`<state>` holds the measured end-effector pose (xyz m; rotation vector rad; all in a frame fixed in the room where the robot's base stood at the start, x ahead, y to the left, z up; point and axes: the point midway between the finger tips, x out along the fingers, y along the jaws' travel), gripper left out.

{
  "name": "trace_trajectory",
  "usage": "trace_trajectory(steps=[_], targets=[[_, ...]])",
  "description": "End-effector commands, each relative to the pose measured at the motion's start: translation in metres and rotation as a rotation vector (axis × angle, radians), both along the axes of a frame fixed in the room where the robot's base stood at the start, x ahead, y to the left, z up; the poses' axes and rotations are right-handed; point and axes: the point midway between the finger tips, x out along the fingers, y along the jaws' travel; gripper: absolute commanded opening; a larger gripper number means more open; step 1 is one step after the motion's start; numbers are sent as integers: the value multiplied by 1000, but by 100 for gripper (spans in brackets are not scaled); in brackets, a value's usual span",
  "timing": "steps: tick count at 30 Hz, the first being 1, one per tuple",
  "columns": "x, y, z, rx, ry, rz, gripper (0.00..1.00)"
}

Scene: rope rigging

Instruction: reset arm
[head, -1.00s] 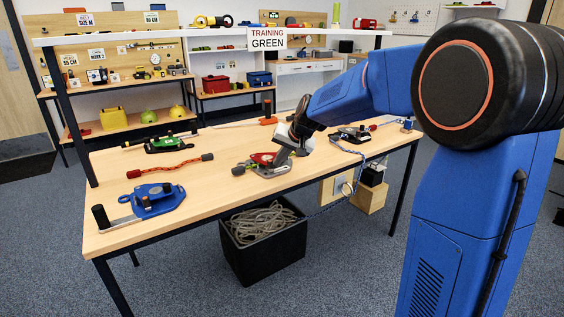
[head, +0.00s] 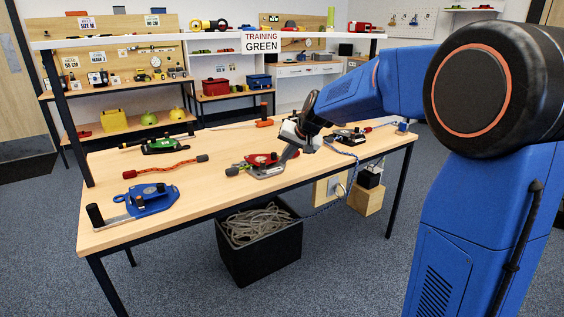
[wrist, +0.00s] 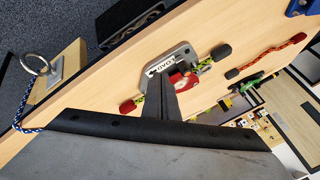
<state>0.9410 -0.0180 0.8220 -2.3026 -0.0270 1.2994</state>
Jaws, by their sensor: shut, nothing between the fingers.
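My gripper (head: 286,158) is shut and empty, at the end of my blue arm over the table. Its dark fingers point down and left, beside the red rope device (head: 262,160) on a grey plate. In the wrist view the closed fingers (wrist: 161,80) overlap the red device (wrist: 184,80) and its LOAD-marked plate.
The wooden table (head: 220,188) also holds a blue device (head: 150,200), a red rope piece (head: 165,166), a green device (head: 163,146) and another dark device (head: 350,136). A black bin of rope (head: 262,262) stands on the floor in front. A blue rope hangs near the right end.

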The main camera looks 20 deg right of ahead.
Motion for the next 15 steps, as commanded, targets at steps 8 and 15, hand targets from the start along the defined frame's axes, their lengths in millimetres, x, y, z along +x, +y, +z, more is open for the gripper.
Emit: trace_trajectory(steps=[8,15], targets=[[-26,-13,38,-1,-2,0,0],[-39,-18,56,-1,0,0,0]])
